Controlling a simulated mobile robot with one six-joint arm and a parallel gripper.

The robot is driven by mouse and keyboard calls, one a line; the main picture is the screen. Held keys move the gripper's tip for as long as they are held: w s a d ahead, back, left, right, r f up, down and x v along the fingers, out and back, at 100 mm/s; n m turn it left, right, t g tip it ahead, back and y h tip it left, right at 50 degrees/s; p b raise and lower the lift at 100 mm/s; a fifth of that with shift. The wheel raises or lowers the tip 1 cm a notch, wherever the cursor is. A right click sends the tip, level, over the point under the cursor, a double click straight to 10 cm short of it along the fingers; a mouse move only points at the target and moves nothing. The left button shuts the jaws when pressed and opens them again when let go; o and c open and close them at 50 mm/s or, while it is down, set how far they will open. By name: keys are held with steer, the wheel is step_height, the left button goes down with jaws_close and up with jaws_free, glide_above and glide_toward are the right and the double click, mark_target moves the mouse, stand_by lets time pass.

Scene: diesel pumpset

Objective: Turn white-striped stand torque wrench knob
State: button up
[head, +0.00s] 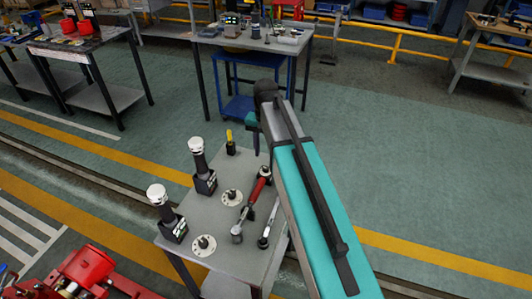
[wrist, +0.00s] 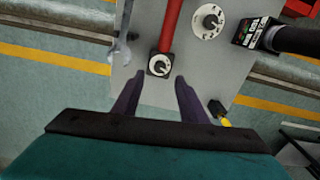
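The torque wrench (head: 259,187) lies on the small grey table, with a red handle and a dark ratchet end towards the front. In the wrist view its red shaft (wrist: 172,28) runs down to a black square end carrying a round white knob (wrist: 160,66) with a dark pointer. My gripper (wrist: 158,80) is open, with its two dark purple fingers apart. The knob shows between and just beyond the fingertips, and nothing is held. I cannot tell whether the fingers touch the table. In the head view my arm hides part of the table's right side. I cannot make out white stripes on a stand.
The grey table (head: 222,225) also holds a silver wrench (head: 268,228), two black tools with white tops (head: 198,160), two round dial plates (head: 204,245) and a yellow-handled tool (head: 229,138). The yellow-handled tool is close right of my fingers (wrist: 222,112). A red machine (head: 85,270) stands front left.

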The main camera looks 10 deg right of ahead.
step_height(320, 180, up, 6)
steer(key=p, duration=0.3)
steer(key=shift+p, duration=0.3)
steer(key=shift+r, duration=0.1)
stand_by(0.3)
